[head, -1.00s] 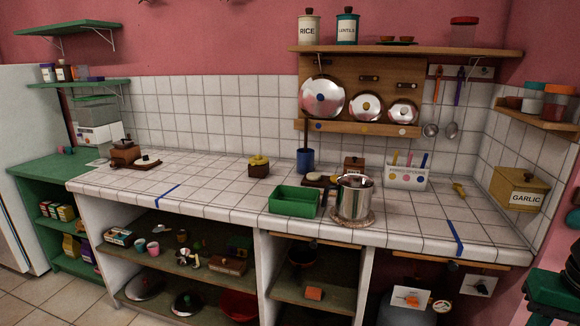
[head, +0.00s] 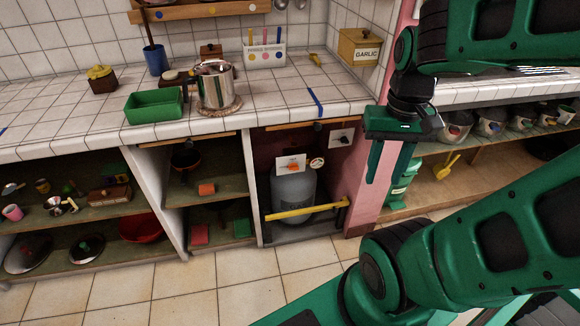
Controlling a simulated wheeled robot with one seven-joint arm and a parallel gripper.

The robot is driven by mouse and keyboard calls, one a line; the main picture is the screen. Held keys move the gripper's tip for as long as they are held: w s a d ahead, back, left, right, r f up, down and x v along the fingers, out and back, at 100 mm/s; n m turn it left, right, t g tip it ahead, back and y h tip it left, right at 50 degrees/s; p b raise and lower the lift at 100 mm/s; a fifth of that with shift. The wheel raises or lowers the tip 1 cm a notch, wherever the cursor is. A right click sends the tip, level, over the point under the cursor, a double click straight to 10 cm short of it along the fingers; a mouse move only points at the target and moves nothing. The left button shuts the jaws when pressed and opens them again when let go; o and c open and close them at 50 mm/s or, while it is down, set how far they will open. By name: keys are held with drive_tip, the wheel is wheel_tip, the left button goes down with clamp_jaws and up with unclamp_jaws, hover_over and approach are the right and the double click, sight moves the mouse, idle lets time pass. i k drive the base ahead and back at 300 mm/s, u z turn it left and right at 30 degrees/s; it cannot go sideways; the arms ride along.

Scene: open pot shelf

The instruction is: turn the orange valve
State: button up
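The orange valve (head: 294,167) is a small orange handle on a white plate, low under the counter in the head view. It sits just above a grey gas cylinder (head: 292,195). A second white plate with a dark handle (head: 343,139) is up and to its right, and a round gauge (head: 317,163) is beside it. My gripper (head: 385,183) is to the right of the valve, in front of the pink wall end, pointing down. Its two green fingers are apart with nothing between them. It is not touching the valve.
A yellow bar (head: 305,209) crosses the front of the cylinder bay. The counter edge overhangs above the valve. A pink wall end (head: 369,180) bounds the bay on the right, shelves on the left. The tiled floor (head: 180,290) in front is clear.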

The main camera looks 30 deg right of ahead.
sight(292, 166)
drive_tip(key=z, duration=0.05)
drive_tip(key=k, duration=1.05)
drive_tip(key=u, duration=0.55)
drive_tip(key=i, duration=0.65)
drive_tip(key=u, duration=0.05)
